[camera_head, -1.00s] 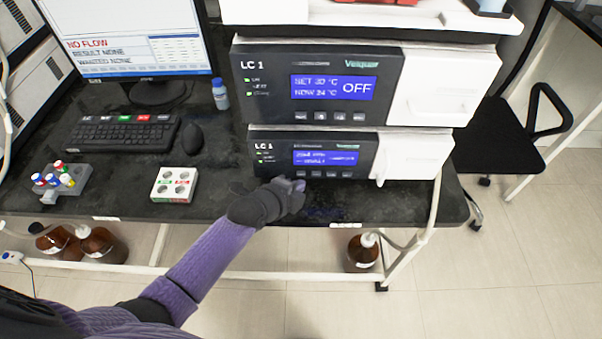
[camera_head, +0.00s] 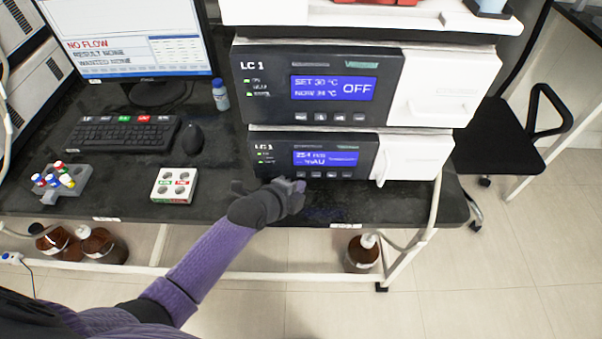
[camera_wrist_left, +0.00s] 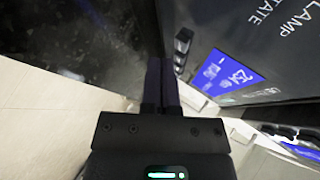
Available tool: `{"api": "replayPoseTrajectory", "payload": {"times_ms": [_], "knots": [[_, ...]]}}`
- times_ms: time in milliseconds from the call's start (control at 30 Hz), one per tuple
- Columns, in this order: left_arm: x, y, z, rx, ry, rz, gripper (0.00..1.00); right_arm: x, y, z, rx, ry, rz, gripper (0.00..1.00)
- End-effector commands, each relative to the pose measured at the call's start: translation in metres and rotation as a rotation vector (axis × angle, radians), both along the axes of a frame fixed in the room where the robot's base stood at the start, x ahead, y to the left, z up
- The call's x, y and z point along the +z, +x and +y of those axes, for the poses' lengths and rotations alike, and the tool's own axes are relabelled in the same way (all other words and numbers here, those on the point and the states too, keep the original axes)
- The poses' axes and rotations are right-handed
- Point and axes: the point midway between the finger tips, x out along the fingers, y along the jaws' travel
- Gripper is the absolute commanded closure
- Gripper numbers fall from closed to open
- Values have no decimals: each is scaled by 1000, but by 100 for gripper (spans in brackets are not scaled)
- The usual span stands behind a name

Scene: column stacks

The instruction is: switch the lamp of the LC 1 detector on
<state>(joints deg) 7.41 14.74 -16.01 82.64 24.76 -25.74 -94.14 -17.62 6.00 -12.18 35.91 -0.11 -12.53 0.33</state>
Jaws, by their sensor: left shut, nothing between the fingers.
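The LC 1 detector (camera_head: 270,141) is the lower unit of the stack, with a dark front, a lit blue screen (camera_head: 325,158) and a row of small buttons (camera_head: 333,174) under it. The screen seems to read 254 nm above dashes and mAU. My left gripper (camera_head: 297,185) is shut and empty, just in front of the lower left of this panel, by the leftmost button. In the left wrist view its shut fingers (camera_wrist_left: 161,75) point along the panel, and the words LAMP and STATE (camera_wrist_left: 278,22) show. I cannot tell whether the fingertips touch a button. My right gripper is out of view.
The upper LC 1 unit (camera_head: 270,87) shows SET 30, NOW 24 and OFF. A white vial block (camera_head: 174,185), mouse (camera_head: 192,138), keyboard (camera_head: 122,133) and grey rack with coloured caps (camera_head: 66,183) lie to the left. The bench (camera_head: 330,214) is bare in front of the stack.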

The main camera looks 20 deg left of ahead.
Motion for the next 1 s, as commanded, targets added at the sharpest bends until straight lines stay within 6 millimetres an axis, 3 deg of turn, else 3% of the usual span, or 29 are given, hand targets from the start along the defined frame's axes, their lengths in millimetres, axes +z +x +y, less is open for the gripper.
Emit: {"api": "replayPoseTrajectory", "payload": {"times_ms": [1000], "knots": [[0, 8, 3, 0, 0, 0, 100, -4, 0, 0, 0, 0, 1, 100]]}}
